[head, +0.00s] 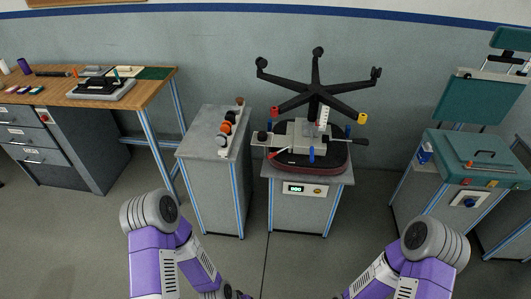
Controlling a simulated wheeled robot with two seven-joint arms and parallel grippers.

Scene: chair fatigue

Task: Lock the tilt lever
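An upturned office chair base (315,90) with several black legs stands on a grey test stand (300,205). Its dark seat (325,163) lies underneath, with a grey mechanism (300,138) on top. Small levers stick out of the mechanism: a red-tipped one (279,154) at the left front, a blue one (311,155) at the front and a dark one with a blue part (350,131) at the right. I cannot tell which is the tilt lever or whether it is locked. My two purple arms reach in at the bottom. Neither gripper shows; both are below the picture edge.
A grey cabinet (208,160) with several small knobs stands left of the stand. A wooden workbench (150,88) with a black fixture (100,86) is at the far left. A teal test machine (480,150) is at the right. The floor in front is clear.

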